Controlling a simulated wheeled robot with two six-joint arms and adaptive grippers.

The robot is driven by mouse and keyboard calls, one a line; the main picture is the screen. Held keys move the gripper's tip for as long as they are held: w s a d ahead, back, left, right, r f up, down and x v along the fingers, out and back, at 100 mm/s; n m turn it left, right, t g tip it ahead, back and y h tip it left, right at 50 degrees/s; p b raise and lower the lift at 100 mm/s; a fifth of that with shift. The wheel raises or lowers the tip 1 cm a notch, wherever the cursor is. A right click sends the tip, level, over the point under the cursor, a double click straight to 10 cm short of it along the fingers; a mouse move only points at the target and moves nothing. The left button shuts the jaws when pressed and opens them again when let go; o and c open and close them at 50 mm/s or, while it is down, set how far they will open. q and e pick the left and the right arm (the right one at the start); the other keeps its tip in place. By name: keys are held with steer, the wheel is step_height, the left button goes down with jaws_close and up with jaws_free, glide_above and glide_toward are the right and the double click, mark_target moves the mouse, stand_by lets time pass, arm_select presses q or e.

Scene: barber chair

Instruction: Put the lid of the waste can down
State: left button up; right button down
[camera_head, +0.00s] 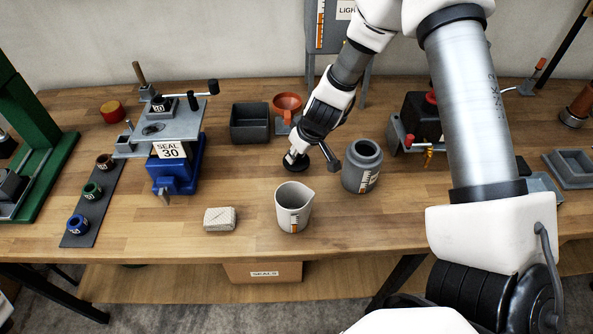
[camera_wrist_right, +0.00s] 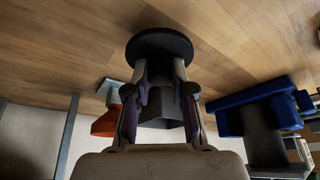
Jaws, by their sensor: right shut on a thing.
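The waste can (camera_head: 362,166) is a grey, round, open-topped jar with a label, upright on the wooden table. Its lid (camera_head: 299,168) is a dark round disc, left of the can and apart from it. My right gripper (camera_head: 293,155) is shut on the lid from above. In the right wrist view the lid (camera_wrist_right: 160,45) shows flat at the fingertips (camera_wrist_right: 160,75), close to the table top. I cannot tell whether it touches the table. The fingers hide how they grip it. My left gripper is not in view.
A beaker (camera_head: 293,208) stands in front of the lid, and a wrapped block (camera_head: 220,219) lies left of it. A black bin (camera_head: 249,124) and an orange funnel (camera_head: 287,104) stand behind. A blue press (camera_head: 178,165) is at the left. Bare table lies between press and lid.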

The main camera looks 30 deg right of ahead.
mark_target(299, 160)
step_height(299, 160, down, 3)
steer(key=shift+s+f+b, duration=0.15)
steer(key=shift+b, duration=1)
steer(key=shift+r, duration=0.2)
steer(key=shift+f, duration=0.25)
steer(key=c, duration=1)
jaws_free()
steer(key=shift+r, duration=0.1)
steer(key=shift+r, duration=0.1)
steer(key=p+v, duration=0.9)
steer(key=v, duration=0.3)
